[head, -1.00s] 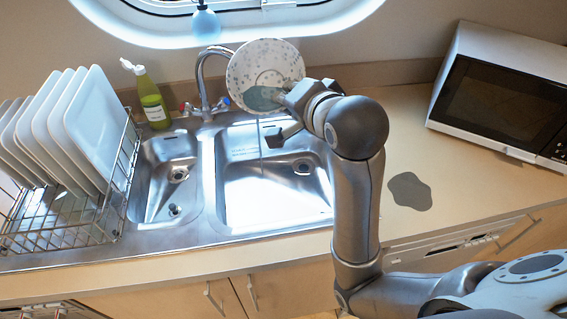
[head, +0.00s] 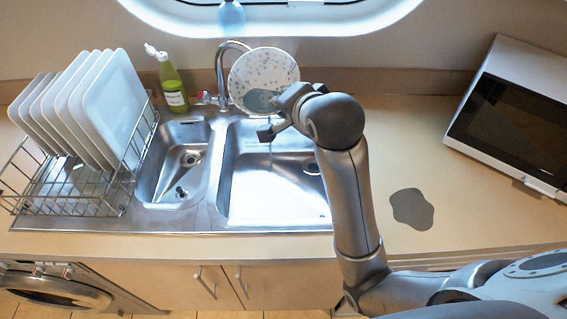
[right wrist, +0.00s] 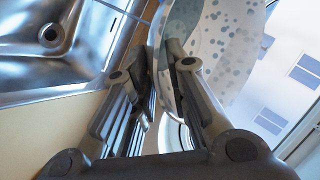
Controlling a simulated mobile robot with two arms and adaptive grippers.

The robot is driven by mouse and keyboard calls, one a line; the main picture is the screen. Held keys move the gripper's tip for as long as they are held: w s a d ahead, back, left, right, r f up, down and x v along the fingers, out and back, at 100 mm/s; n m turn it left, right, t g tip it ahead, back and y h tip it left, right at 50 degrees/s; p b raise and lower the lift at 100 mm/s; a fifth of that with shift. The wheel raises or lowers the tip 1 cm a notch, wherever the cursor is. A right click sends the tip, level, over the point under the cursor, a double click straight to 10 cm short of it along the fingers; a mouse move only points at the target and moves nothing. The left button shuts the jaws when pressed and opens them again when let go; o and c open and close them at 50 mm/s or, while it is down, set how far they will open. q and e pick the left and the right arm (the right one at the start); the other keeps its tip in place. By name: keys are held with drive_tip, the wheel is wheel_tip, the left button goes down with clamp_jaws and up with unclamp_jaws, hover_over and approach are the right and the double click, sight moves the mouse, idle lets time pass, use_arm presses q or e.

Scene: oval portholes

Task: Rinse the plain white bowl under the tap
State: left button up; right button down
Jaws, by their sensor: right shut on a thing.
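My right gripper (head: 277,117) is shut on the rim of a white bowl (head: 268,68) with grey-blue spots, so it is not plain. The bowl is tilted on edge above the sink's back edge, its inside facing me, with a grey-teal patch (head: 259,101) low inside. In the right wrist view the spotted bowl (right wrist: 225,50) rises between the fingers (right wrist: 155,70). The curved tap (head: 220,72) stands at the bowl's left; its spout end is hidden behind the bowl. I cannot tell whether water runs. My left gripper is not in view.
The steel sink has a small left basin (head: 165,165) and a large right basin (head: 240,205). A rack (head: 110,200) of white plates (head: 115,100) and a green bottle (head: 174,90) stand left. A grey patch (head: 411,208) lies on the counter, near a microwave (head: 520,115).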

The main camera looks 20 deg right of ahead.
drive_tip(key=s+a+f+m+g+p, duration=0.1)
drive_tip(key=s+a+f+g+p, duration=0.1)
drive_tip(key=a+f+p, duration=0.3)
drive_tip(key=s+a+f+m+g+y+p, duration=0.1)
drive_tip(key=a+f+p, duration=0.5)
drive_tip(key=f, duration=0.7)
drive_tip(key=shift+s+a+m+g, duration=0.4)
drive_tip(key=shift+a+m+g, duration=0.4)
drive_tip(key=shift+a+g, duration=0.2)
drive_tip(key=shift+d+f+y, duration=0.1)
drive_tip(key=shift+d+y, duration=0.05)
drive_tip(key=shift+y, duration=0.15)
drive_tip(key=w+d+f+m+y, duration=0.1)
drive_tip(key=d+f+m+y, duration=0.1)
drive_tip(key=d+f+y, duration=0.2)
drive_tip(key=d+y, duration=0.2)
drive_tip(key=d, duration=0.1)
drive_tip(key=shift+w+f+g, duration=0.25)
drive_tip(key=shift+g, duration=0.15)
drive_tip(key=shift+d+r+m+y, duration=0.1)
drive_tip(key=shift+r+m+y, duration=0.05)
drive_tip(key=shift+m+y, duration=0.2)
